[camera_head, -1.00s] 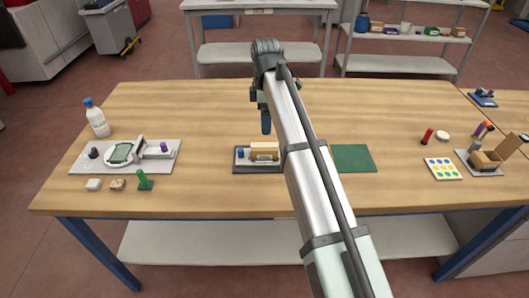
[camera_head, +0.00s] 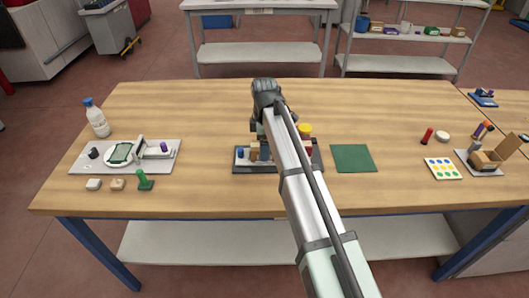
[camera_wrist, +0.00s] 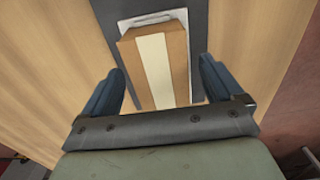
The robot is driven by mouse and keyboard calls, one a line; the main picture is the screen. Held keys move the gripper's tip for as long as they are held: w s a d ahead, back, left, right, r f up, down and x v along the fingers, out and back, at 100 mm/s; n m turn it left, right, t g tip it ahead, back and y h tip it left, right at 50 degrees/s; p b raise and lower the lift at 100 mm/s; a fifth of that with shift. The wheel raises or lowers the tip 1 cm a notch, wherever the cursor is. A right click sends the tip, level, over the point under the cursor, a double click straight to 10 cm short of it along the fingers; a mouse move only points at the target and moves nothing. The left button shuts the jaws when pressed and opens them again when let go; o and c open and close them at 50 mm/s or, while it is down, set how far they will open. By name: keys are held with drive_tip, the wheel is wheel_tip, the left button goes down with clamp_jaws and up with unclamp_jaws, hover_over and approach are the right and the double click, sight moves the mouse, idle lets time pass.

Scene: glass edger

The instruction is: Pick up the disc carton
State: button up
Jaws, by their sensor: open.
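The disc carton (camera_wrist: 154,68), a brown box with a cream band down its top, lies in the wrist view between my two blue fingers. In the head view my arm hides most of it. My gripper (camera_wrist: 161,72) is open, with a finger on each side of the carton and a visible gap on both sides. In the head view my gripper (camera_head: 262,150) is low over the dark tray (camera_head: 242,168) that bears the carton. I cannot tell how far the fingertips are above the tray.
A green mat (camera_head: 352,158) lies further right. A grey board (camera_head: 80,165) with a white dish is at left.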

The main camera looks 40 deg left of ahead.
drive_tip(key=shift+f, duration=0.45)
drive_tip(key=shift+c, duration=0.2)
drive_tip(key=c, duration=1)
drive_tip(key=shift+r, duration=0.1)
